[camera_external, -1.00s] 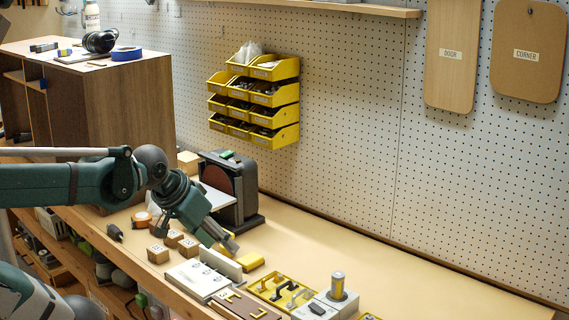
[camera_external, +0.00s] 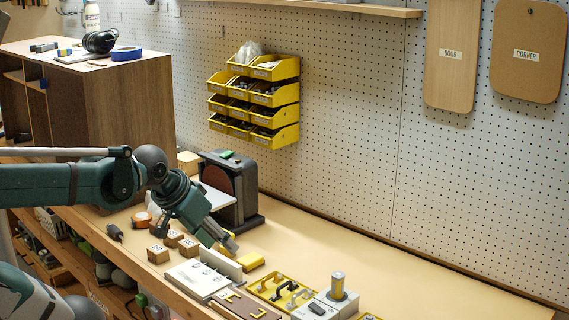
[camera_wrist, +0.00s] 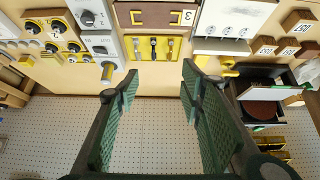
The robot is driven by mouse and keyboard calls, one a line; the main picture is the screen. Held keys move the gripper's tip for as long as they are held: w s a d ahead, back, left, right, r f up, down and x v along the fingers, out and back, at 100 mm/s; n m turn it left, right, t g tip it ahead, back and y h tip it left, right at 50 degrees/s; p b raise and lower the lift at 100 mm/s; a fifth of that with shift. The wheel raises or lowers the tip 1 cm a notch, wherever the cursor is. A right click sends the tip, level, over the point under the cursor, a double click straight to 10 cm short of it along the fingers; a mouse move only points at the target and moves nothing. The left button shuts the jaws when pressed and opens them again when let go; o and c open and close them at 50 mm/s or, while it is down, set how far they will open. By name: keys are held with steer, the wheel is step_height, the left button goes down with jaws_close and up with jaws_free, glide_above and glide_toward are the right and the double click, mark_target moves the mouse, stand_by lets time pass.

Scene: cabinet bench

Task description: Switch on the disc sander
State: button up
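The disc sander (camera_external: 240,190) stands on the bench against the pegboard. It has a dark body, a reddish-brown disc and a pale table at its front. A small green part (camera_external: 227,154) sits on its top; whether it is the switch I cannot tell.
A yellow block (camera_external: 251,261) lies close to my fingertips. Wooden number blocks (camera_external: 188,247), a white panel (camera_external: 197,277) and a yellow tray with handles (camera_external: 282,291) are nearby. Yellow bins (camera_external: 255,100) hang on the pegboard. The bench's back right is clear.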

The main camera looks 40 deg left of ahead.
steer(key=shift+w+a+r, duration=0.1)
steer(key=shift+w+r, duration=0.1)
steer(key=shift+r, duration=0.1)
steer(key=c, duration=1.1)
steer(key=shift+w+a+r, duration=0.1)
steer(key=shift+w+r, duration=0.05)
steer(key=shift+r, duration=0.1)
jaws_close()
steer(key=w+a+r+n+g+p, duration=0.2)
steer(key=w+a+r+n+p, duration=0.3)
steer(key=w+a+r, duration=0.45)
steer(key=w+a+r+n+g+p, duration=0.1)
steer(key=w+a+r+n+p, duration=0.5)
steer(key=w, duration=0.7)
steer(key=w+a+n+g+p, duration=0.1)
steer(key=w+a+n+p, duration=0.1)
steer(key=w+a, duration=0.3)
steer(key=w+a+n+p, duration=0.2)
steer(key=w+a, duration=0.3)
steer(key=a, duration=0.8)
steer(key=w+a+n+g+p, duration=0.1)
steer(key=w+a+n+p, duration=0.2)
steer(key=a, duration=0.6)
steer(key=shift+w+a+f+g+p, duration=0.2)
steer(key=shift+w+a+g+p, duration=0.15)
steer(key=shift+w+p, duration=0.7)
steer(key=shift+w+b, duration=0.25)
steer(key=shift+b, duration=0.05)
